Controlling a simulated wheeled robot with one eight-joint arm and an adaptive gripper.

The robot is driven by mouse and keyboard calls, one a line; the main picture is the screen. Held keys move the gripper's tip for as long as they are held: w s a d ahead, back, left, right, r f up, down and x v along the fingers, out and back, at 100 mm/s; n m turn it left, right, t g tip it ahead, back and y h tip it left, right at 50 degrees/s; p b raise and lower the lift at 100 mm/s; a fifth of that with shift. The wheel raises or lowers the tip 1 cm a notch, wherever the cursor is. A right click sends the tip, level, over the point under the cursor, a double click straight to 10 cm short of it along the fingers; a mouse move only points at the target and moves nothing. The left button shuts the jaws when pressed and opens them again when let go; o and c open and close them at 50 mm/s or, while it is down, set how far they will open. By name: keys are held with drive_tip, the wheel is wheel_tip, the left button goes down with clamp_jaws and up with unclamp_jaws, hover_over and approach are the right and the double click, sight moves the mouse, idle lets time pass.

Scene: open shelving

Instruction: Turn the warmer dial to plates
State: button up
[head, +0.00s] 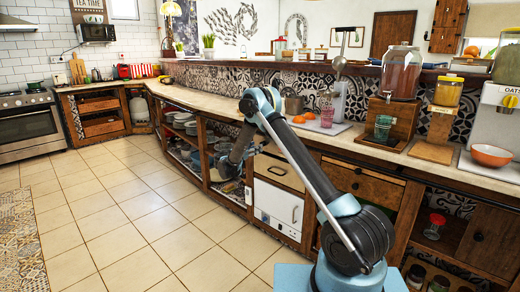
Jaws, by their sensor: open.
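A white appliance front (278,209), which looks like the warmer, is built in under the counter, left of my arm's lower part. A dark handle mark shows on its right side. Its dial is too small to make out, so I cannot tell its setting. My arm rises from the bottom right and bends down at its elbow in front of the counter. My gripper (229,186) is small and dark, low in front of the open shelves just left of the appliance. It looks open, with nothing visible in it. It appears apart from the appliance.
The long curved counter (222,113) carries oranges (304,117), a pink glass (327,116), drink dispensers (396,73) and an orange bowl (491,155). Open shelves (185,135) hold dishes. The tiled floor (130,210) at the left is clear. An oven (30,125) stands far left.

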drive_tip(key=shift+x, duration=2.3)
drive_tip(key=c, duration=1.1)
